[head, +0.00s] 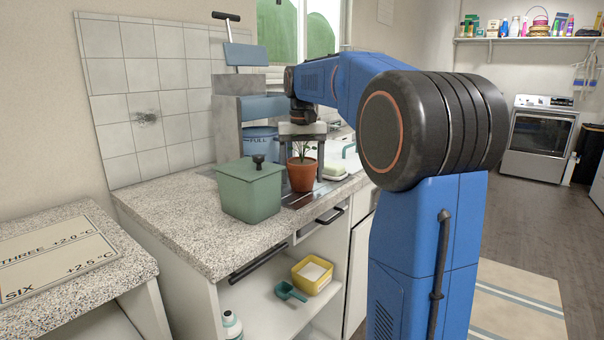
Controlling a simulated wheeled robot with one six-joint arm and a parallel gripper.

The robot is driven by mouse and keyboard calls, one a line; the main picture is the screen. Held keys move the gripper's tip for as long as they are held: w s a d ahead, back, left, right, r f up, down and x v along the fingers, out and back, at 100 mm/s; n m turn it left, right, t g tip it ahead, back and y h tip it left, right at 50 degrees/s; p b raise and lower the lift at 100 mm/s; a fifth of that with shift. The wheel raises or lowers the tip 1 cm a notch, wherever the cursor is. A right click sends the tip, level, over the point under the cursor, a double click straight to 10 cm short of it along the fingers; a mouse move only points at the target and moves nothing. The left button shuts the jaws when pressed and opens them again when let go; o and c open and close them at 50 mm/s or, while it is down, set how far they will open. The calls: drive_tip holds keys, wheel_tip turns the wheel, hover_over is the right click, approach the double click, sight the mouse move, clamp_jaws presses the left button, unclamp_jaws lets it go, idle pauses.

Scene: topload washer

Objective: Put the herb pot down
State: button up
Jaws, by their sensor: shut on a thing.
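A green lidded box (250,192) stands close to the left of the pot. A white soap-like block (334,172) lies to the right. The counter's left part is clear.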

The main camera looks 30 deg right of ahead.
sight(302, 161)
drive_tip(key=shift+f, duration=0.1)
drive_tip(key=o, duration=1.4)
drive_tip(key=shift+c, duration=0.2)
wheel_tip(302, 161, up, 12)
drive_tip(key=shift+r, duration=0.1)
